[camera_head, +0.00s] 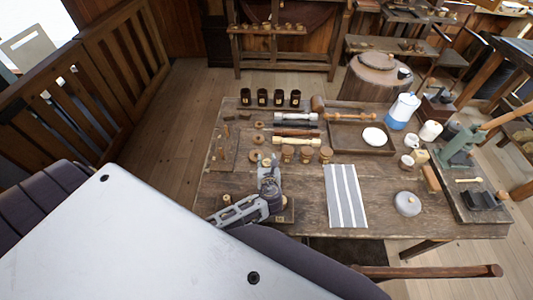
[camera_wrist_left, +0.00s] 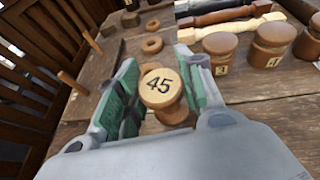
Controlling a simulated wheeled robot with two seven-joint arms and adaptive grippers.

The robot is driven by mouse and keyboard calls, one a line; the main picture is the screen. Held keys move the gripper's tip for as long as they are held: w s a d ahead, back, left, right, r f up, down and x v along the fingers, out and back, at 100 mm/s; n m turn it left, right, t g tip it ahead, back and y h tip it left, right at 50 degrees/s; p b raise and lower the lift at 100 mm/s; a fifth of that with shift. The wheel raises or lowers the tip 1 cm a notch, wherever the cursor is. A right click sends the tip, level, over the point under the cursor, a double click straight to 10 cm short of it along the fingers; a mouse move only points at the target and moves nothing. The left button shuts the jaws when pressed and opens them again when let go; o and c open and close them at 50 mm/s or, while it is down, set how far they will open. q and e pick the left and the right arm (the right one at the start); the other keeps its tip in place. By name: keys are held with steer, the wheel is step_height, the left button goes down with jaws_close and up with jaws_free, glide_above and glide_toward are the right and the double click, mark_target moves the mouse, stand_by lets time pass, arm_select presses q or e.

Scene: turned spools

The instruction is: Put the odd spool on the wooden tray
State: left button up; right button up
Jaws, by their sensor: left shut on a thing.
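My left gripper (camera_head: 268,168) is over the left part of the workbench. In the left wrist view its green-padded fingers (camera_wrist_left: 160,95) are shut on a round light-wood spool (camera_wrist_left: 161,88) marked 45 on its top. In the head view the gripper largely hides this spool. A shallow wooden tray (camera_head: 346,137) lies at the back right of the gripper, apart from it, with a white dish (camera_head: 374,137) in it. My right gripper is not in view.
Three lidded wooden pots (camera_head: 306,155) stand just right of the gripper; numbered labels show in the wrist view (camera_wrist_left: 220,52). Turned spindles (camera_head: 296,141) and wooden rings (camera_head: 257,139) lie behind. A striped cloth (camera_head: 345,195) lies flat to the right. Several dark cups (camera_head: 278,98) line the back.

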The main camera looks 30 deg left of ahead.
arm_select(q)
steer(key=shift+s+d+r+m+t+h+b, duration=0.1)
steer(key=shift+s+d+m+t+h+b, duration=0.15)
steer(key=shift+m+h, duration=0.3)
steer(key=shift+s+d+m+t+h+b, duration=0.15)
steer(key=shift+d+m+t+h, duration=0.15)
steer(key=shift+m+h, duration=0.2)
steer(key=s+d+r+m+h, duration=0.1)
steer(key=d+r+m+h, duration=0.1)
steer(key=d+m+h, duration=0.1)
steer(key=s+d+r+m+t+h, duration=0.1)
steer(key=h, duration=0.1)
steer(key=shift+s+d+b, duration=0.15)
steer(key=shift+s+b, duration=0.15)
steer(key=shift+b, duration=0.1)
